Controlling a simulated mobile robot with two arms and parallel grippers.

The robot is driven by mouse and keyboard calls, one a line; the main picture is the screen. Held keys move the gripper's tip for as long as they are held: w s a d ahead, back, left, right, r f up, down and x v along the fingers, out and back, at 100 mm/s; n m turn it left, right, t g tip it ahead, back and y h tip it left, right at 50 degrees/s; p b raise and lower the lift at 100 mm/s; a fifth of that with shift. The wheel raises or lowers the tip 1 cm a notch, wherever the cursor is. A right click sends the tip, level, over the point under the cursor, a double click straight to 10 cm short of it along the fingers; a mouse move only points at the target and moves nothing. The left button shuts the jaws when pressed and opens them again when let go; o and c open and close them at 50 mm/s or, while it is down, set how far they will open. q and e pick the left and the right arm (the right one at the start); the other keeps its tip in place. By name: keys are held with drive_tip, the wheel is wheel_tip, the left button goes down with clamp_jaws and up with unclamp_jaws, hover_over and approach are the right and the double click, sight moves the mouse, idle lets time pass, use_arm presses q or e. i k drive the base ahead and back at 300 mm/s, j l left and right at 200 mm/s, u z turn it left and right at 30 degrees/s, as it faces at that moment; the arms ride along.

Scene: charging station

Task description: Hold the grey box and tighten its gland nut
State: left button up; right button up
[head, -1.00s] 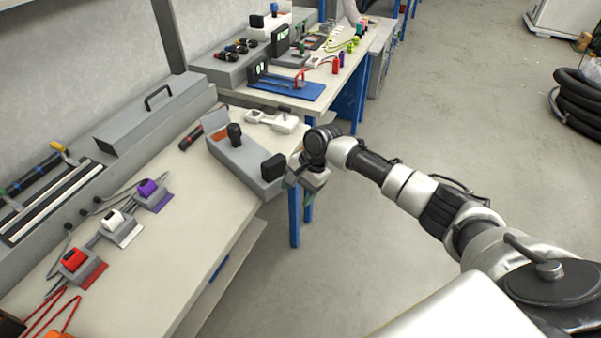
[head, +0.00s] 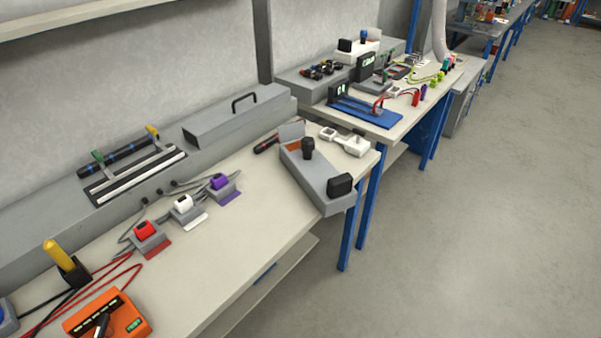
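A long grey box (head: 320,183) lies at the right end of the near bench, its near end at the front edge of the bench top. A black round knob-like fitting (head: 307,148) stands on its top towards the far end. A black block-like part (head: 340,185) sits at its near end. I cannot tell for certain which of these is the gland nut. A grey flap stands up at the box's far end, beside a brown-orange patch. Neither of my grippers is in view, and nothing of mine touches the box.
The near bench (head: 262,215) also holds red, white and purple pieces on small grey stands, an orange meter (head: 108,318) and a white tool (head: 345,142). A grey case with a handle (head: 238,118) stands behind. A second bench adjoins farther back; the floor at right is clear.

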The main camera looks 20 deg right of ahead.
sight(307, 144)
drive_tip(key=i+l+u, duration=0.15)
drive_tip(key=l+u, duration=0.3)
drive_tip(key=i+l+u, duration=0.1)
drive_tip(key=l+u, duration=0.3)
